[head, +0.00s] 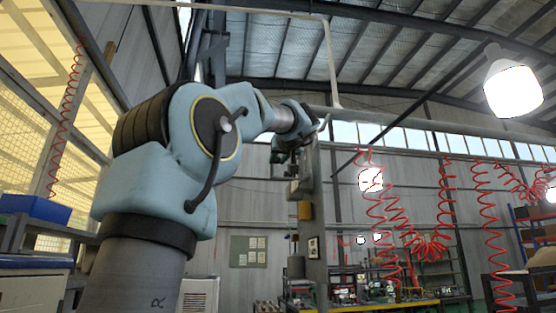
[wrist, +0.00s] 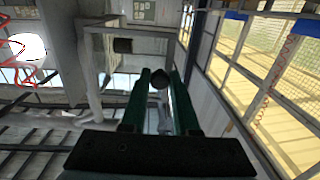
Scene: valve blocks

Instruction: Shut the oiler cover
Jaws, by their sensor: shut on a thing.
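My gripper (wrist: 160,74) shows in the wrist view as two dark green fingers reaching away from the camera. A small dark rounded thing (wrist: 158,79) sits between the fingertips, and the gripper is shut on it. I cannot tell from its shape whether it is part of the oiler. In the head view my arm reaches up and to the right, and the dark gripper (head: 281,152) is small and partly hidden by my arm near the grey post. I cannot make out an oiler or its cover for certain in either view.
A grey upright post (head: 317,220) stands beside the gripper in the head view. Red coiled hoses (head: 430,245) hang at the right. A blue bin (head: 35,209) is at the left. A workbench with equipment (head: 345,303) is low in the background.

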